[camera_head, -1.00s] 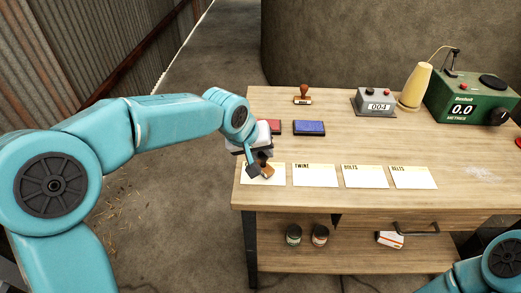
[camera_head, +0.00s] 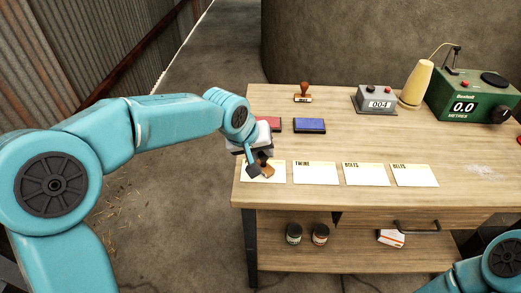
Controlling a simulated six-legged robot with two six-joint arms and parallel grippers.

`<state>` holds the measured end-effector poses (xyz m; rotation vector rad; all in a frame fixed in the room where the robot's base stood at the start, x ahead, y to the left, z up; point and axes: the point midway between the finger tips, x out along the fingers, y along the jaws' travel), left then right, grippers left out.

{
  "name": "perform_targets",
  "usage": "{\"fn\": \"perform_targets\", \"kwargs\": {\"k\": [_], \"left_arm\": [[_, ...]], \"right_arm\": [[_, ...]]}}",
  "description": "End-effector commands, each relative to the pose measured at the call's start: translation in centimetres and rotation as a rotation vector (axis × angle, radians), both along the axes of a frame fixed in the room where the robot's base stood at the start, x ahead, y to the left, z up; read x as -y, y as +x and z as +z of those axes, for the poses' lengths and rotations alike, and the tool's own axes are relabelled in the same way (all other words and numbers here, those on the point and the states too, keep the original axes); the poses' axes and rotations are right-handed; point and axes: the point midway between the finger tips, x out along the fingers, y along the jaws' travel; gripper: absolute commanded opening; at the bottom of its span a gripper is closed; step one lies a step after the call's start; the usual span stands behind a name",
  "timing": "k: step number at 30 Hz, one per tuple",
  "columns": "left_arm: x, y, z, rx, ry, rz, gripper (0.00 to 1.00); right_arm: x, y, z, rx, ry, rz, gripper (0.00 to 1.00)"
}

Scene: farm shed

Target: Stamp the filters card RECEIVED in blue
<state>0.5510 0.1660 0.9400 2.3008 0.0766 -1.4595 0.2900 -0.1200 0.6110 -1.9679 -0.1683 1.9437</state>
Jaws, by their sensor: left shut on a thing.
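My left gripper (camera_head: 258,170) is shut on a stamp with a brown handle (camera_head: 267,170), low over the leftmost card (camera_head: 277,179) at the bench's front left. The gripper hides this card's title and the stamp's underside, so I cannot tell whether the stamp touches the card. To its right lie cards titled TWINE (camera_head: 315,175), BOLTS (camera_head: 366,176) and BELTS (camera_head: 414,177). A blue ink pad (camera_head: 310,126) lies open behind the cards. A red ink pad (camera_head: 273,124) is beside it, partly behind my left arm. My right gripper is out of view.
Another brown-handled stamp (camera_head: 304,92) stands at the back of the wooden bench (camera_head: 430,145). A grey counter box (camera_head: 376,100), a yellow cone (camera_head: 416,84) and a green metering machine (camera_head: 468,97) stand back right. Jars (camera_head: 294,233) sit on the lower shelf.

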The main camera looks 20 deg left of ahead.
Motion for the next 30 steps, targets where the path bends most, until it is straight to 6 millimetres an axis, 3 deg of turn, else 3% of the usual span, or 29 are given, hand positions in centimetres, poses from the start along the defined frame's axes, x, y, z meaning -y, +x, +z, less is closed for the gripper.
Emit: {"fn": "perform_targets", "kwargs": {"k": [13,30], "left_arm": [[0.0,-0.1,0.3,-0.004,0.001,-0.001,0.11],[0.0,0.0,5.5,-0.001,0.001,-0.001,0.11]], "right_arm": [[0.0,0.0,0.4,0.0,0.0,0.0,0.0],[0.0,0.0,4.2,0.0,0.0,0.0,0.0]]}}
